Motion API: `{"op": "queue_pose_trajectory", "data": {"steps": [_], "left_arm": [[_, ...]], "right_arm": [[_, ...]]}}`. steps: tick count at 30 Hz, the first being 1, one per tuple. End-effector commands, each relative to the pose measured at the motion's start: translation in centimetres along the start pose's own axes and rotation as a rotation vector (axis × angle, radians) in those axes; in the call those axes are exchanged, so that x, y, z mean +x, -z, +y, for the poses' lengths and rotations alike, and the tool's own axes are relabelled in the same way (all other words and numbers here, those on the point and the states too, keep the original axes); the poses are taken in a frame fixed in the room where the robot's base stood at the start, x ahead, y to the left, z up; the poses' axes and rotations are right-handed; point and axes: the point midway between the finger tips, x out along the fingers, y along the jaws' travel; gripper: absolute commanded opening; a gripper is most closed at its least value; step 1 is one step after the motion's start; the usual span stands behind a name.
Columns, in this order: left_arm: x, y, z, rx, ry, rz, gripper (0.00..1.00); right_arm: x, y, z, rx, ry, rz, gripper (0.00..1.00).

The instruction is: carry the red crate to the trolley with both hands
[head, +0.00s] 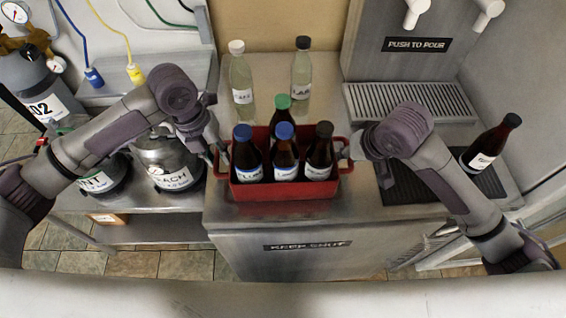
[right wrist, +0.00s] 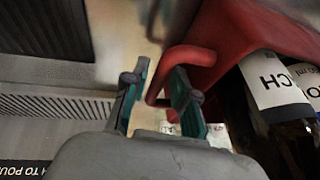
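The red crate (head: 285,190) stands on the steel counter and holds several brown bottles, with blue, black and green caps. It has a loop handle at each end. My left gripper (head: 217,155) is at its left handle; its fingers are too small and covered to tell open from shut. My right gripper (head: 352,152) is at the right handle, partly hidden by its own arm. In the right wrist view its fingers (right wrist: 157,100) are apart, with the red handle (right wrist: 172,62) showing between and just beyond them. I cannot identify a trolley in view.
Two clear bottles (head: 241,80) (head: 301,72) stand behind the crate. A dark bottle (head: 490,146) stands on a black mat at the right. A drip tray (head: 410,101) lies below the taps. Steel kettles (head: 168,160) stand on the lower left bench.

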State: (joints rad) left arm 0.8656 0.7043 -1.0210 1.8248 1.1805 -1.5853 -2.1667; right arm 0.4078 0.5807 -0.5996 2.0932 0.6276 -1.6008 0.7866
Motion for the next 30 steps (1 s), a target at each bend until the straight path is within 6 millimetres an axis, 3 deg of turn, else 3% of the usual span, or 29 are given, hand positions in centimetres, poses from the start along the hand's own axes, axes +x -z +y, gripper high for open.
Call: {"op": "queue_pose_trajectory", "data": {"steps": [12, 17, 30], "left_arm": [[0.65, -0.01, 0.01, 0.001, -0.001, -0.001, 0.27], [0.64, -0.01, 0.01, 0.000, -0.001, -0.001, 0.00], [0.28, -0.17, -0.12, 0.001, 0.003, -0.007, 0.00]], "right_arm": [[0.70, -0.04, 0.00, -0.001, 0.000, -0.001, 0.27], [0.69, -0.03, 0.00, -0.001, 0.000, 0.000, 0.00], [0.36, 0.30, -0.10, -0.001, 0.003, 0.009, 0.00]]}}
